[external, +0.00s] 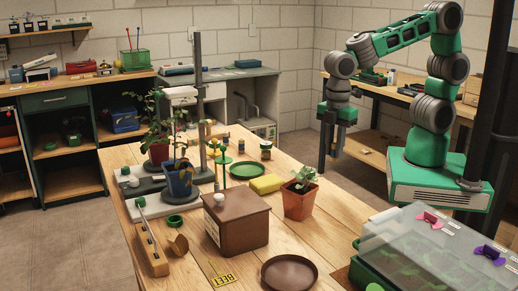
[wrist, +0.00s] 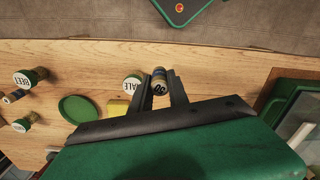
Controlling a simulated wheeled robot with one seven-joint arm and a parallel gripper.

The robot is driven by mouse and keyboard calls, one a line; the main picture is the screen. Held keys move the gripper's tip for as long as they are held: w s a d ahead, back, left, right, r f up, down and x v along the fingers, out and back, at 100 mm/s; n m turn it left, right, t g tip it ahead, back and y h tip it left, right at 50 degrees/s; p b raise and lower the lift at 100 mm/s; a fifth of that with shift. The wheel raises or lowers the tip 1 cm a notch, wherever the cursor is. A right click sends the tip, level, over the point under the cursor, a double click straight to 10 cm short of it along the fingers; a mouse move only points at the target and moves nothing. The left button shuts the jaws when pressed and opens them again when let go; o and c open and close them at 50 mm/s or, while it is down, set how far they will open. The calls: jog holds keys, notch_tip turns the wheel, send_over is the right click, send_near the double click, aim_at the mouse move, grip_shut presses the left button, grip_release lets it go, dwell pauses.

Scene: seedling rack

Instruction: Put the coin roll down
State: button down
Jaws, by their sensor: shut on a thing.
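The coin roll (wrist: 160,82), a small cylinder with a blue band and a pale end marked "30", sits between the two dark fingers of my gripper (wrist: 163,88) in the wrist view. The fingers are shut on it. In the external view my gripper (external: 331,158) hangs with its fingers pointing down, near the far right edge of the wooden table (external: 345,215). I cannot make out the coin roll in that view. In the wrist view the wood lies beyond the fingers; the height of the roll above it is hard to tell.
A KALE jar (wrist: 131,86), a yellow sponge (external: 266,183) and a green saucer (external: 247,168) are nearby. A potted seedling (external: 299,203), a brown box (external: 238,230) and a covered green tray (external: 430,245) stand on the table. Bare wood shows left of the fingers in the wrist view.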

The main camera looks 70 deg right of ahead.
jog(key=w+d+m, duration=0.5)
jog(key=w+d, duration=0.3)
jog(key=w, duration=0.3)
jog(key=w+a+r+m, duration=0.2)
jog(key=w+r+m, duration=0.2)
jog(key=w, duration=0.1)
jog(key=m+p, duration=0.3)
jog(key=p, duration=0.2)
send_over(243, 174)
jog(key=f, duration=0.9)
jog(key=shift+s+d, duration=0.1)
jog(key=shift+s, duration=0.25)
jog(key=shift+w+f, duration=0.4)
jog(key=shift+f, duration=0.15)
notch_tip(243, 174, down, 3)
jog(key=shift+r+p, duration=0.2)
jog(key=shift+p, duration=0.4)
jog(key=shift+f+b, duration=0.35)
jog(key=shift+f, duration=0.1)
jog(key=c, duration=1.3)
grip_release()
jog(key=shift+r, duration=0.1)
